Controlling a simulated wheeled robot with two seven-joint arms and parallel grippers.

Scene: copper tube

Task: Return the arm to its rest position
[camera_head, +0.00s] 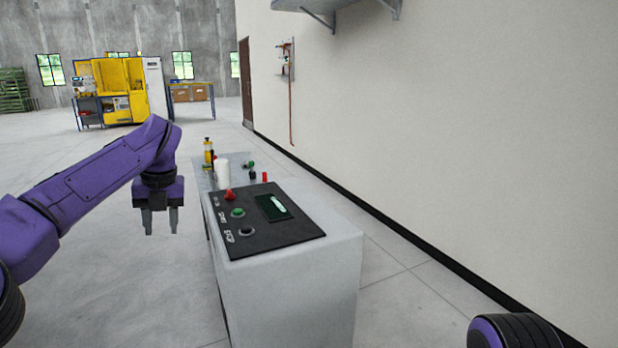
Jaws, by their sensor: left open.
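My left arm (95,190) is purple and comes in from the left, bent at a joint near the picture's left centre. Its gripper (160,222) points down with two grey fingers apart and nothing between them. It hangs in front of the floor, left of the grey cabinet, and does not appear to touch it. Of my right arm only a dark, ribbed purple part (515,330) shows at the bottom right edge; its gripper is out of the picture. No copper tube can be made out.
A grey cabinet (300,290) with a black control panel (285,232) stands in the middle, near the right wall (450,120). Small bottles and a white cup (221,172) stand behind the panel. A yellow machine (112,85) is far back. Open floor lies left.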

